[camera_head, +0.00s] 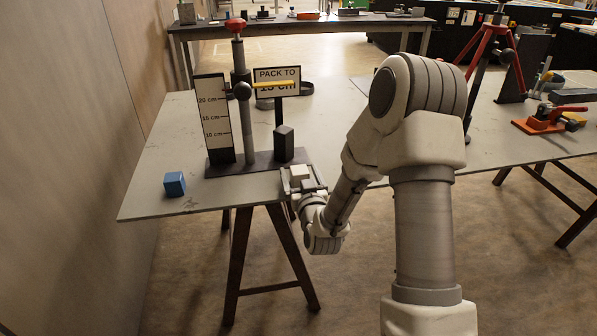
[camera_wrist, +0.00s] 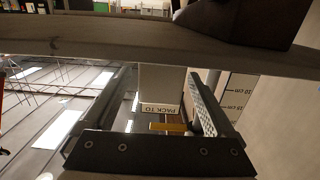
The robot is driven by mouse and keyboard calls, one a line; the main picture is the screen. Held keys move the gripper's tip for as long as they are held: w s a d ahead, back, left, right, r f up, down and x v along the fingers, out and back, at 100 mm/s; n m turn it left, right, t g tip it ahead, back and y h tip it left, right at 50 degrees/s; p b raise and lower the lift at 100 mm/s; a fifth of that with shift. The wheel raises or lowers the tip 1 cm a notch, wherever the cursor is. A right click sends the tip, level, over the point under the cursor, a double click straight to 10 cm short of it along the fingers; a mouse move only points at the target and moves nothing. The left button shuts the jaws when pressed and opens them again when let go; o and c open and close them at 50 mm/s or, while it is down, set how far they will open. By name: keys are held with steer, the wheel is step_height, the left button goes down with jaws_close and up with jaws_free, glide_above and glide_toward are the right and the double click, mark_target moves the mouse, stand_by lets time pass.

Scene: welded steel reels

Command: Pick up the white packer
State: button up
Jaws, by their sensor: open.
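The white packer (camera_head: 300,172) is a small pale block at the front edge of the grey table, by the right end of the gauge's dark base. My gripper (camera_head: 304,184) is at that edge, its jaws open around or just in front of the block; the head view does not settle which. In the wrist view, which is upside down, the white packer (camera_wrist: 162,84) shows between the two spread fingers (camera_wrist: 160,105), with visible space on its left and the right finger close beside it. My gripper hides the block's lower part in the head view.
The gauge stand (camera_head: 248,130) with a height scale (camera_head: 212,118) and a "PACK TO" sign (camera_head: 277,75) stands just behind. A dark block (camera_head: 284,143) is on its base. A blue cube (camera_head: 174,184) lies left. An orange tool (camera_head: 545,122) is far right.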

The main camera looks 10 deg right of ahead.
mark_target(299, 169)
steer(key=shift+c, duration=0.2)
jaws_close()
stand_by(0.4)
steer(key=shift+r, duration=0.15)
step_height(299, 169, up, 4)
steer(key=shift+w+r+p, duration=0.1)
steer(key=shift+r+p, duration=0.1)
steer(key=shift+p, duration=0.6)
steer(key=s+d+r+p, duration=0.2)
steer(key=s+d+r, duration=0.4)
steer(key=d, duration=0.3)
steer(key=shift+s+d+r, duration=0.15)
steer(key=shift+s+r, duration=0.1)
